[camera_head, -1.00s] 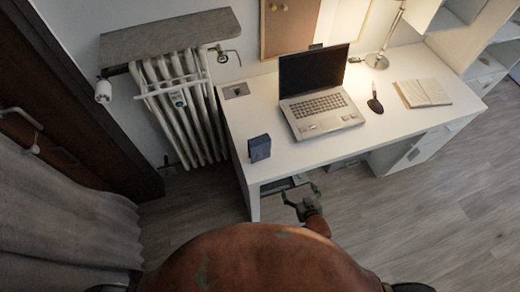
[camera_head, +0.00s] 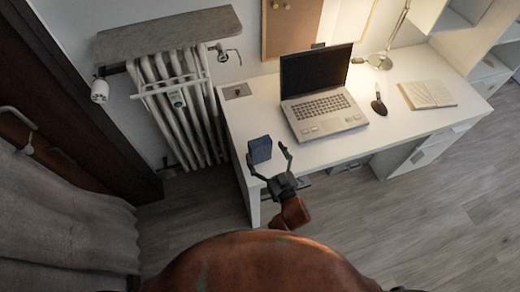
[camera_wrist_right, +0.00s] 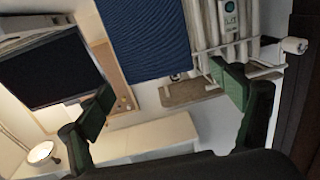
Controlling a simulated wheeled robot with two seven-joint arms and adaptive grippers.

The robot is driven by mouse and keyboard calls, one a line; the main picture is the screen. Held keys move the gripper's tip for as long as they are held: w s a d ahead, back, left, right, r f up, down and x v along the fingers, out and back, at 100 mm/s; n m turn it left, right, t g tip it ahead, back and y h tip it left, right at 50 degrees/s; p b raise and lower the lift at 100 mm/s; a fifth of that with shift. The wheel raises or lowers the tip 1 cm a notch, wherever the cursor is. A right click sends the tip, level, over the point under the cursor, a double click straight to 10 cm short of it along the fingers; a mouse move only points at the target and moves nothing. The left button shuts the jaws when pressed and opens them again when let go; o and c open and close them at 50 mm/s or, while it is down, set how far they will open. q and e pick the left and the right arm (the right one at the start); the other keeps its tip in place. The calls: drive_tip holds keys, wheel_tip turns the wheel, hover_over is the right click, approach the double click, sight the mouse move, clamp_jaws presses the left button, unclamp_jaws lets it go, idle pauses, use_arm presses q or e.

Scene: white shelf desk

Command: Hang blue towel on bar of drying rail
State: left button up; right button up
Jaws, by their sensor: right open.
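The blue towel (camera_head: 260,149) is a small dark blue folded block standing on the left front part of the white desk. It fills the upper middle of the right wrist view (camera_wrist_right: 146,38), between and beyond the fingers. The drying rail (camera_head: 172,88) is a white bar across the front of the radiator; it also shows in the right wrist view (camera_wrist_right: 240,45). My right gripper (camera_head: 268,160) is open and empty at the desk's front edge, its fingers to either side of the towel without visible grip. My left gripper is not in view.
An open laptop (camera_head: 318,104) stands right of the towel on the desk (camera_head: 390,128). A lamp (camera_head: 381,60), a dark mouse-like object (camera_head: 378,105) and a notebook (camera_head: 427,94) are farther right. The radiator (camera_head: 160,115) has a grey shelf (camera_head: 170,33) above it. Floor is clear between desk and curtain (camera_head: 60,220).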

sight(262, 146)
drive_tip(key=x, duration=0.4)
drive_tip(key=shift+w+a+r+b, duration=0.1)
drive_tip(key=shift+w+b, duration=0.25)
drive_tip(key=shift+w, duration=0.05)
drive_tip(key=shift+c, duration=0.4)
drive_tip(key=c, duration=1.5)
